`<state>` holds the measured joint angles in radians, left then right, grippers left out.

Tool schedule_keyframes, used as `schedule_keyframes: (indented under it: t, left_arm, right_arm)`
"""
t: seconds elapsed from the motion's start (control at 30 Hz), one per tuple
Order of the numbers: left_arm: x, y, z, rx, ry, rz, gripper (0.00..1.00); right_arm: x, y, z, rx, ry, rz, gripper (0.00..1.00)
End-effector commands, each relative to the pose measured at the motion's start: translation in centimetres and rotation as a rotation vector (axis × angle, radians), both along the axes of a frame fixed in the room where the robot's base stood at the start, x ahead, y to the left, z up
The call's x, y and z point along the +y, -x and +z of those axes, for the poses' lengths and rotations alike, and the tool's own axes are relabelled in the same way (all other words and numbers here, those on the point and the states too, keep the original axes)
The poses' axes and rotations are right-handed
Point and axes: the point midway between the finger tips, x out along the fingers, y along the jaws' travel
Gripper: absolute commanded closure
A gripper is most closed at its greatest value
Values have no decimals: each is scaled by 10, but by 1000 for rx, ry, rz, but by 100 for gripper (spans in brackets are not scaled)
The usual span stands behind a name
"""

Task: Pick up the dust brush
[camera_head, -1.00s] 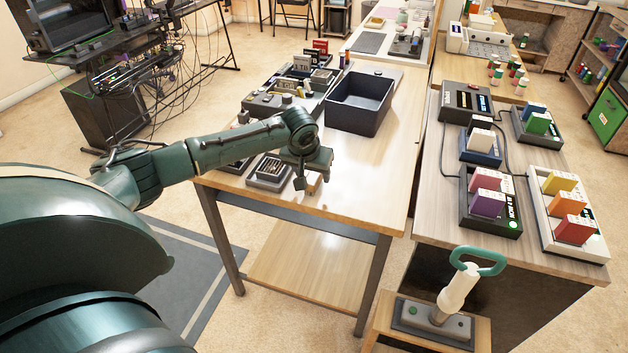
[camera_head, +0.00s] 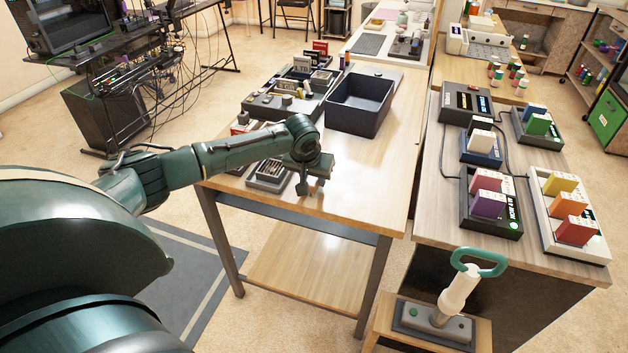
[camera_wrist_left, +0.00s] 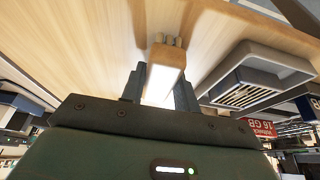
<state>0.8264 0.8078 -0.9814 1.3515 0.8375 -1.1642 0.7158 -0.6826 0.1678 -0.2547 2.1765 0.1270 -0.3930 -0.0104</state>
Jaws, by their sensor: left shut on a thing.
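The dust brush (camera_wrist_left: 167,58) shows in the left wrist view as a small block with a tan wooden end, a pale white face and short stubs at its far end. My left gripper (camera_wrist_left: 160,88) is shut on it, with one dark finger on each side. In the head view my left gripper (camera_head: 303,187) points down over the near part of the wooden table (camera_head: 355,190), and the brush is hidden there by the gripper. I cannot tell whether the brush touches the table. My right gripper is not in view.
A slotted grey tray (camera_head: 268,176) is close beside my left gripper; it also shows in the left wrist view (camera_wrist_left: 255,75). A dark open bin (camera_head: 360,103) stands further back. The table's right side is clear. A second table (camera_head: 440,180) holds boxes with coloured blocks.

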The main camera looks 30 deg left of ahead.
Motion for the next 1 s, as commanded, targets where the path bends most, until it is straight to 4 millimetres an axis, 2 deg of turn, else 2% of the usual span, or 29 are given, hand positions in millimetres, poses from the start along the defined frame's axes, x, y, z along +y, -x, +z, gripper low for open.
schedule_keyframes:
  t: [0.1, 0.33, 0.47, 0.7, 0.83, 1.0]
  left_arm:
    - [0, 0, 0, 0, 0, 0, 96]
    - [0, 0, 7, -2, 1, 1, 96]
    - [1, -1, 28, -4, 0, 1, 96]
    - [0, -1, 76, -3, 1, 0, 96]
    - [0, -1, 93, -2, 1, 1, 96]
    - [0, 0, 101, -1, 0, 0, 96]
  right_arm:
    - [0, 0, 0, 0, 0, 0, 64]
    - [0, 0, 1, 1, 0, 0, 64]
    - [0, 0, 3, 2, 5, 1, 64]
    - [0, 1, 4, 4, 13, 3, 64]
    - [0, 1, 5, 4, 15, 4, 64]
    - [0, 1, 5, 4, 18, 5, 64]
